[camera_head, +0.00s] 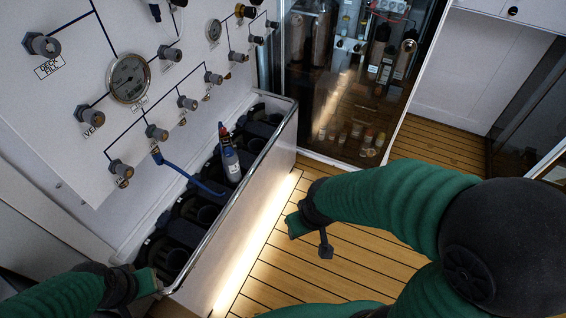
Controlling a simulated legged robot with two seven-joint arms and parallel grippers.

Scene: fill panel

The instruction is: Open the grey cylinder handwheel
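A grey cylinder (231,165) stands upright, slightly tilted in the picture, in a slot of the long trough below the panel. Its top has a blue valve part and a small red part (222,128); the handwheel is too small to make out clearly. A blue hose (190,177) runs from the panel down towards the cylinder. My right gripper (310,240) is right of the trough, over the wooden floor, apart from the cylinder; its two fingers are spread and hold nothing. My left gripper (148,284) is at the trough's near end, apart from the cylinder; its fingers are unclear.
The white panel carries a large gauge (129,78) and several grey knobs (157,132). The trough has a raised metal rim (228,192) and several dark, empty-looking slots. A glass-fronted cabinet (345,95) stands at the back. Wooden floor (435,148) is open on the right.

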